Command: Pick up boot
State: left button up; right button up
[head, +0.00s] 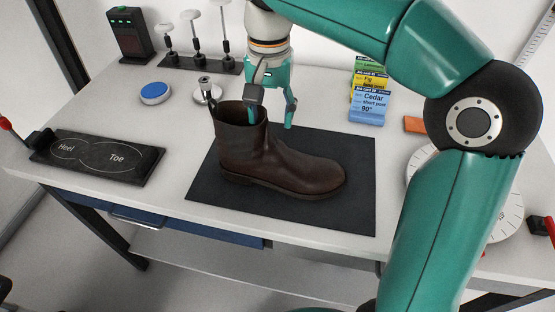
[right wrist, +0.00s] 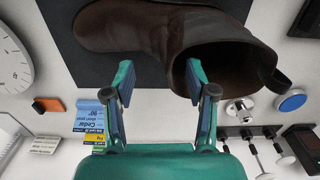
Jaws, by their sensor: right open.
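A dark brown ankle boot (head: 275,160) stands upright on a black mat (head: 350,160), its toe to the right and its open shaft to the left. My right gripper (head: 270,119) is open above the boot, at its shaft. In the right wrist view the boot (right wrist: 145,32) lies beyond the fingertips, and the right gripper (right wrist: 160,78) has one finger over the shaft opening and one outside it. Whether the fingers touch the leather I cannot tell. My left gripper does not show.
A Heel/Toe plate (head: 98,158) lies at the left. A blue-topped disc (head: 155,93), a metal knob (head: 206,90) and a rack of upright tools (head: 197,62) stand behind. Label cards (head: 370,100) and a white dial (head: 500,205) are to the right.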

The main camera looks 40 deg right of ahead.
aim_at(283, 150)
notch_tip(283, 150, down, 4)
jog(key=shift+w+a+f, duration=0.15)
jog(key=shift+f, duration=0.05)
grip_shut()
jog(key=shift+r, duration=0.1)
dwell(0.3)
